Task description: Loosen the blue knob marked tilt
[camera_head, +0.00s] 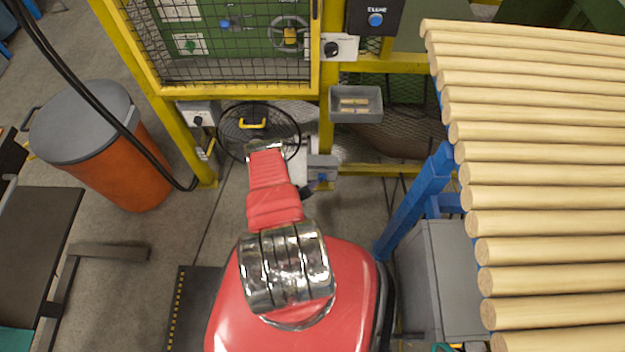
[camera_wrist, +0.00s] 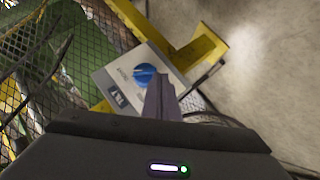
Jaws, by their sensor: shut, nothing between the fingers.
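A white pointer mark shows on the knob. My gripper (camera_wrist: 161,80) is shut and empty, its dark fingers pressed together. The fingertips overlap the panel just right of the knob in the picture and cover part of the panel. I cannot tell whether they touch it. In the head view, a small grey box (camera_head: 322,162) with a bluish part stands beyond my red arm; my fingers are not clear there.
Yellow frame posts (camera_head: 327,110) and wire mesh (camera_head: 220,50) surround the panel. Another blue knob (camera_head: 376,19) sits on a dark box above. A grey tray (camera_head: 356,104) hangs nearby. Wooden rods (camera_head: 540,140) lie on a rack at right; an orange bin (camera_head: 139,165) stands left.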

